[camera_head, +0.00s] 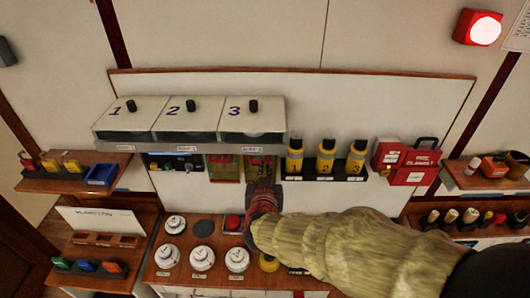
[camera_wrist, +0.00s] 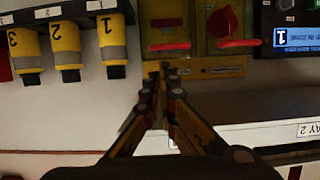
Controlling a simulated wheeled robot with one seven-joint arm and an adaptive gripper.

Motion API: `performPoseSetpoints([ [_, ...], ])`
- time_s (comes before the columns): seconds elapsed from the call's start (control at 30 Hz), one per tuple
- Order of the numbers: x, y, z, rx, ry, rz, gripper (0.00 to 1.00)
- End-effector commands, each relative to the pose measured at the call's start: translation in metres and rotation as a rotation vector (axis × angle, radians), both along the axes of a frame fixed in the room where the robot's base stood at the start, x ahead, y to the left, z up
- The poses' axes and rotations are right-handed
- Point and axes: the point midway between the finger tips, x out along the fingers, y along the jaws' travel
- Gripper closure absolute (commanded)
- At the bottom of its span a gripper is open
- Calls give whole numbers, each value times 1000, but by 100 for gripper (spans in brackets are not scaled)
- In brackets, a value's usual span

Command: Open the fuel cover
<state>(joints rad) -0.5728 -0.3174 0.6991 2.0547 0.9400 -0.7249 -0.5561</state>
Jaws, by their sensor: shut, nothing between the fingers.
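Two yellowish see-through covers sit side by side on the wall panel, a left one (camera_head: 224,168) and a right one (camera_head: 262,160). My arm partly hides the right cover in the head view.
Yellow numbered bottles (camera_head: 326,158) stand on a shelf right of the covers, with a red box (camera_head: 415,165) beyond. Three white numbered bins (camera_head: 190,114) are above. A counter with round white devices (camera_head: 202,257) lies below. A display unit (camera_wrist: 292,35) adjoins the covers.

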Motion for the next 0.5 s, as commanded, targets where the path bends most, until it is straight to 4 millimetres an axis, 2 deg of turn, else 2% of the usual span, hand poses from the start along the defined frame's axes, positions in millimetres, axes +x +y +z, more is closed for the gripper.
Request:
performPoseSetpoints([
  [0.17,10,-4,1,-31,-15,-2,100],
  [0.5,64,-5,-16,-30,-13,0,100],
])
